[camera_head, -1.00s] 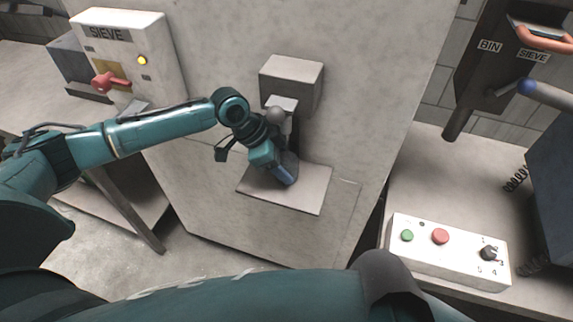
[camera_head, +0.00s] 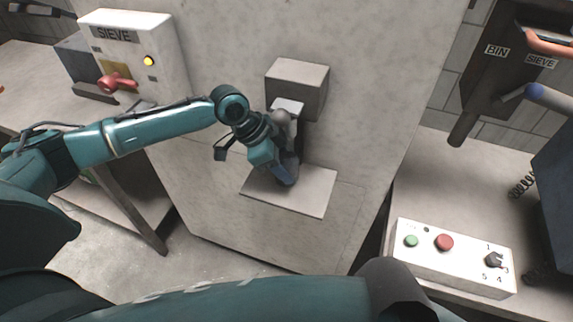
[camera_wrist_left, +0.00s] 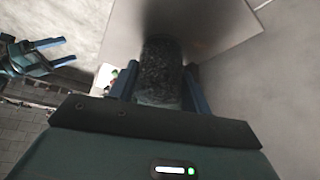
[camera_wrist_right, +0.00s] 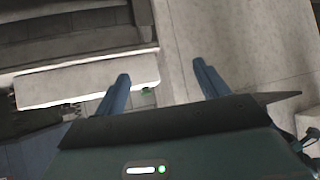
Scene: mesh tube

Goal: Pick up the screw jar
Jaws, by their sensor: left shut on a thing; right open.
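The screw jar (camera_wrist_left: 161,75) is a clear jar filled with dark screws. In the left wrist view it sits between the two blue fingers of my left gripper (camera_wrist_left: 160,88), which is shut on it. In the head view my left gripper (camera_head: 286,174) is at the pale shelf plate (camera_head: 312,197), below a grey box-shaped outlet. The gripper mostly hides the jar there, and I cannot tell whether the jar touches the plate. My right gripper (camera_wrist_right: 163,86) is open and empty in the right wrist view.
The grey outlet box (camera_head: 298,84) juts from the panel above the shelf. A sieve control box (camera_head: 128,50) with a red lever stands at left. A white button box (camera_head: 452,258) lies on the right bench. A dark bin/sieve lever unit (camera_head: 490,75) is at upper right.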

